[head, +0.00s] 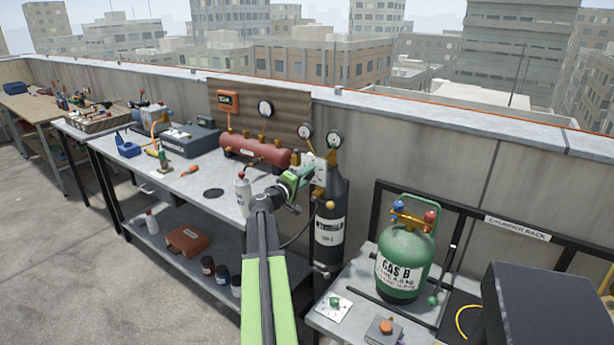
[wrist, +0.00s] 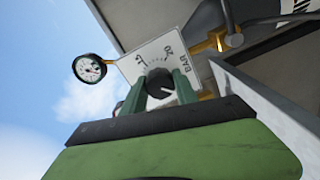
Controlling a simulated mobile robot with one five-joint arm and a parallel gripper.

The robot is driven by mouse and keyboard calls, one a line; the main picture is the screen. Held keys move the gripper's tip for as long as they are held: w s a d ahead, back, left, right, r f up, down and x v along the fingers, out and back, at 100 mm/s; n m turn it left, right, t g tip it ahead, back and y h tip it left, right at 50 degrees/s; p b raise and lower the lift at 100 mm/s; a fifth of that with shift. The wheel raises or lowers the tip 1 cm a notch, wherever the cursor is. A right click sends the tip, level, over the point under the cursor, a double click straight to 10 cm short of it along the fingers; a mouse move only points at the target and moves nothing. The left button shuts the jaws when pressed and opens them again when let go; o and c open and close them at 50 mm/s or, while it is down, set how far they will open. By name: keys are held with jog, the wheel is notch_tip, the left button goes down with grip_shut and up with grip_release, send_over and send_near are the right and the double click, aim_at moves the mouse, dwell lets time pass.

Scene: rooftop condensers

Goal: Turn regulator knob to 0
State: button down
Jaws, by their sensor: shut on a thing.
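The regulator knob (wrist: 158,78) is black and round, on a white dial plate (wrist: 150,56) marked with ticks, numbers and "BAR". My gripper (wrist: 160,88) has its two green fingers on either side of the knob and is shut on it. A pale mark shows low on the knob, but the setting it points to is unclear. In the head view my gripper (head: 306,176) reaches the plate above the dark grey cylinder (head: 330,218), and hides the knob there. A round gauge (wrist: 90,68) sits left of the plate in the wrist view.
A green GAS B cylinder (head: 404,262) stands on the right-hand bench near a cylinder rack (head: 517,229). A red tank (head: 255,150) and a white bottle (head: 243,192) are on the left workbench. A concrete parapet (head: 400,150) runs behind.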

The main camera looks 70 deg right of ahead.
jog(key=c, duration=0.9)
grip_release()
jog(key=shift+c, duration=0.2)
jog(key=shift+a, duration=0.1)
jog(key=v, duration=1.7)
jog(key=shift+a, duration=0.1)
